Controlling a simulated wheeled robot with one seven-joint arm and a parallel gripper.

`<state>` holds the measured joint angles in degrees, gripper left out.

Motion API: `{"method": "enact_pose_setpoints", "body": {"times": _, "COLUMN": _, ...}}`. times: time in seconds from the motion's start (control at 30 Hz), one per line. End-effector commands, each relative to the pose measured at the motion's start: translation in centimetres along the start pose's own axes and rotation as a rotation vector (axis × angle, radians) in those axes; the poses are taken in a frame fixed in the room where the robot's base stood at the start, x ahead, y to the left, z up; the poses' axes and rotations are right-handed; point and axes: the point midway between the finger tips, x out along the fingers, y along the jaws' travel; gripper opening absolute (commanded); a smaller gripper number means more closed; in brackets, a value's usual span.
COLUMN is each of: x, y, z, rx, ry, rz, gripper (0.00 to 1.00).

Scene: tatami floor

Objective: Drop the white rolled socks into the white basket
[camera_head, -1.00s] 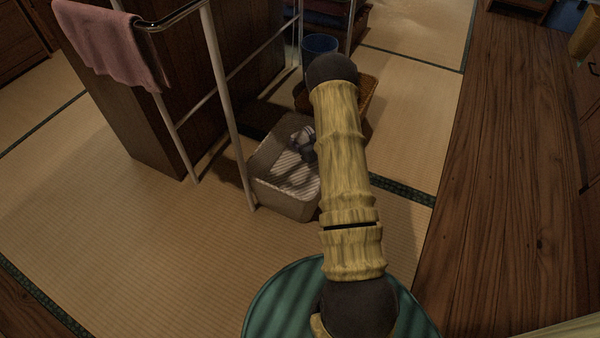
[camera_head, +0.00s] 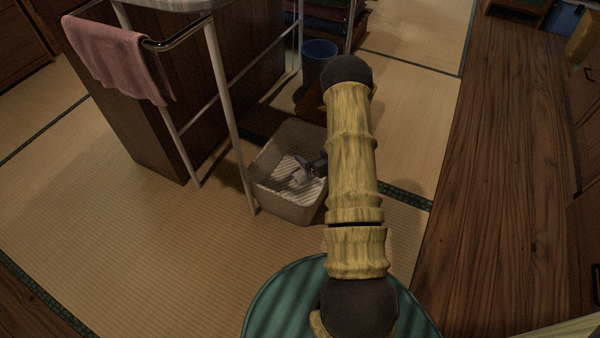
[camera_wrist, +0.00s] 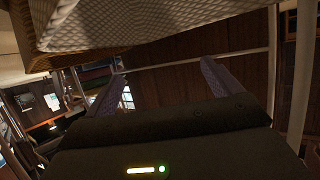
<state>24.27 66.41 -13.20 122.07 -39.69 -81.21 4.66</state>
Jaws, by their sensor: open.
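The white basket (camera_head: 285,207) is a pale, open-topped box on the tatami beside the metal rail, with a ribbed, lit inside. My gripper (camera_head: 297,178) shows small and partly hidden behind my arm, at or over the inside of the basket; its height is hard to judge. A small whitish patch shows at its fingers, but I cannot tell whether it is the white rolled socks or part of the gripper. In the wrist view my gripper (camera_wrist: 163,80) has its two purple fingers wide apart, with nothing seen between them. The socks are not clearly seen anywhere.
A metal rail frame (camera_head: 228,110) with a pink towel (camera_head: 118,55) stands left of the basket. A blue bin (camera_head: 318,58) is behind it. A wooden surface (camera_head: 510,150) runs along the right. In the wrist view a pale woven surface (camera_wrist: 150,22) fills the top.

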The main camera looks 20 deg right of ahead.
Motion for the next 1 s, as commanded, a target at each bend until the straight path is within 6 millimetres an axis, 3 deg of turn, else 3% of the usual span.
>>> {"method": "enact_pose_setpoints", "body": {"times": 0.1, "x": -2.8, "y": 0.1, "z": -0.4, "rx": 0.003, "ry": -0.003, "rz": 0.003, "gripper": 0.9}}
{"method": "enact_pose_setpoints", "body": {"times": 0.5, "x": -10.0, "y": 0.1, "z": -0.2, "rx": 0.002, "ry": -0.002, "rz": 0.003, "gripper": 0.9}}
{"method": "enact_pose_setpoints", "body": {"times": 0.67, "x": -11.0, "y": 0.0, "z": 0.0, "rx": 0.001, "ry": -0.001, "rz": 0.0, "gripper": 0.9}}
{"method": "enact_pose_setpoints", "body": {"times": 1.0, "x": -11.0, "y": 0.0, "z": 0.0, "rx": 0.0, "ry": 0.0, "rz": 0.0, "gripper": 0.9}}
